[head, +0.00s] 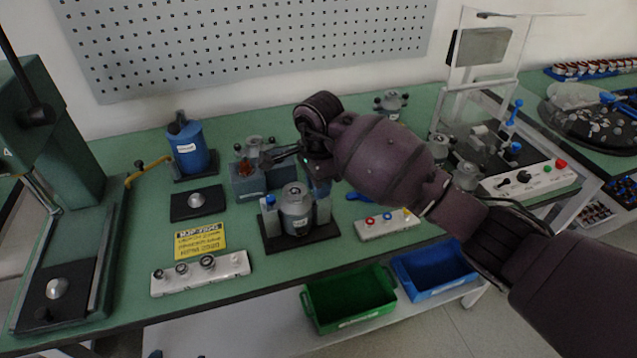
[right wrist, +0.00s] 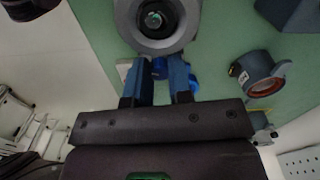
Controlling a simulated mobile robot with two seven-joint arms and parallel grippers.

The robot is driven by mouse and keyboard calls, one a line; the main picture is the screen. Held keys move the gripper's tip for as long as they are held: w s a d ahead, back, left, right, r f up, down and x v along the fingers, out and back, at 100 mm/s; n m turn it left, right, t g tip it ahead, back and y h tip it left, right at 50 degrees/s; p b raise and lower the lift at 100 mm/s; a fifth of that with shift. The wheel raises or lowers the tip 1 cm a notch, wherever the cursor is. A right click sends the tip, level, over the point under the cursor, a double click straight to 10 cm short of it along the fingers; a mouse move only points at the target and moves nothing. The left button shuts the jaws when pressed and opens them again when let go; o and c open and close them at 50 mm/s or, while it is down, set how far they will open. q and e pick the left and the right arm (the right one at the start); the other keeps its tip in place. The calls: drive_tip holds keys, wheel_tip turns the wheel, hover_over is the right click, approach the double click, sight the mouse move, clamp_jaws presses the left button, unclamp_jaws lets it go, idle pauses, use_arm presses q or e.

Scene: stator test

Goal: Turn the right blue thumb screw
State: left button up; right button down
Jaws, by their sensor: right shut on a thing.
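A grey cylindrical stator housing (head: 296,203) stands upright in a black-based fixture (head: 302,239) between two grey posts. The left blue thumb screw (head: 270,201) shows on the left post. My right gripper (head: 321,188) points down at the right post and hides the right thumb screw in the head view. In the right wrist view, the blue-fingered right gripper (right wrist: 163,74) is shut on the right blue thumb screw (right wrist: 159,68), just beside the round grey housing (right wrist: 157,22). My left gripper is not in view.
A white panel with coloured buttons (head: 388,224) lies right of the fixture. A grey-blue block (head: 247,187) and a blue container (head: 188,150) stand behind and left. Green (head: 350,317) and blue (head: 434,285) bins sit below the front edge.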

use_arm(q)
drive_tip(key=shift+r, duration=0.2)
use_arm(e)
drive_tip(key=shift+r+m, duration=0.15)
drive_tip(key=shift+m, duration=0.15)
drive_tip(key=shift+m+p, duration=0.55)
drive_tip(key=shift+m, duration=1.55)
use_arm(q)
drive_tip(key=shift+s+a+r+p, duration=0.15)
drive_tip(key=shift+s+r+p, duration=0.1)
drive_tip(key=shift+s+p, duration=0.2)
use_arm(e)
drive_tip(key=shift+m, duration=0.5)
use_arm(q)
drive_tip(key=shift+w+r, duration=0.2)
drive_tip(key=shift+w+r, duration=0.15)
use_arm(e)
drive_tip(key=c, duration=1)
unclamp_jaws()
